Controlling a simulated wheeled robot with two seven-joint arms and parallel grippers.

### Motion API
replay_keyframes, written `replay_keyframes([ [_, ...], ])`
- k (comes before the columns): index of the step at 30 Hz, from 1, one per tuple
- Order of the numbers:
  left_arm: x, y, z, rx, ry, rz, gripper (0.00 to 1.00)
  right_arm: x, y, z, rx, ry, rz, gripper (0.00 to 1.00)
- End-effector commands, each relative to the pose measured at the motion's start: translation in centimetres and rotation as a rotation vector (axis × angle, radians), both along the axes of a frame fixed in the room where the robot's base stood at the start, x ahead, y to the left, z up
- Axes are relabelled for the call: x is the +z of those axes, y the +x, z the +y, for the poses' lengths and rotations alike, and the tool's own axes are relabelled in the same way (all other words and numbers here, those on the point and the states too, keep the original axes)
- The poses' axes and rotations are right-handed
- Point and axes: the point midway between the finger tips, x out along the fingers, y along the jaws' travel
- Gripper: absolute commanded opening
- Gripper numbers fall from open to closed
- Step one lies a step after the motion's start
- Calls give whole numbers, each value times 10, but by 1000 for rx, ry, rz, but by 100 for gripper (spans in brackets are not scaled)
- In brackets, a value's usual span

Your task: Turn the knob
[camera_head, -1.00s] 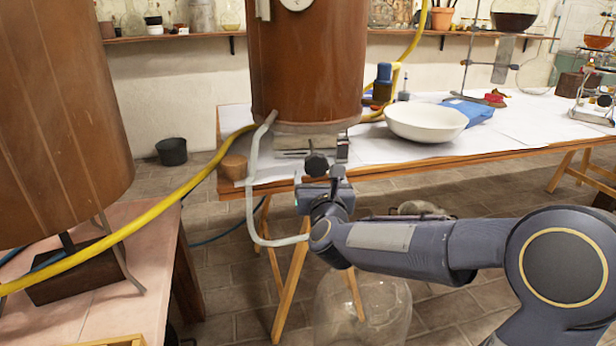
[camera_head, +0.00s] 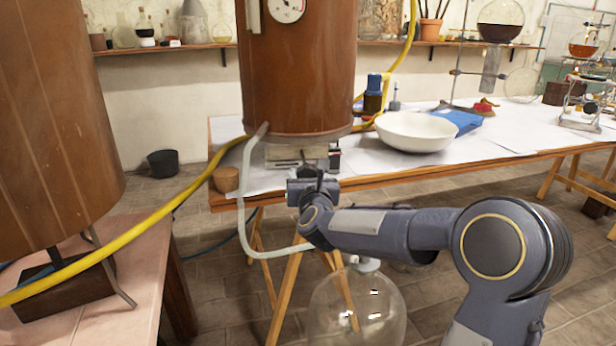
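A black knob (camera_head: 307,171) sits on the front of the burner base (camera_head: 290,154) under the copper-brown boiler (camera_head: 298,75). The boiler stands on the paper-covered table (camera_head: 470,166). My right gripper (camera_head: 312,184) is at the knob, its arm coming in from the lower right. The gripper's body and the knob overlap in the view, so I cannot tell whether they touch. The fingers are too small and hidden to show whether they are open or shut. My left gripper is not in view.
A pale tube (camera_head: 248,200) hangs from the boiler down past my wrist. A white bowl (camera_head: 416,131) and a blue packet (camera_head: 459,121) lie right of the boiler. A large glass flask (camera_head: 357,310) stands below the arm. A yellow hose (camera_head: 150,226) crosses the left.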

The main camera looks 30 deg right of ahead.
Motion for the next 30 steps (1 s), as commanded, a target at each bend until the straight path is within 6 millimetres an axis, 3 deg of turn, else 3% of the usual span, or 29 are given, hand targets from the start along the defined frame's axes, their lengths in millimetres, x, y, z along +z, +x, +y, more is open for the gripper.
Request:
replay_keyframes([
  [4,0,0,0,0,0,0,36,0,0,0,0,0,0,30],
  [17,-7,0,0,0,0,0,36,-1,0,0,0,-94,38,30],
  [30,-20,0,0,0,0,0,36,-1,0,1,1,-440,190,30],
])
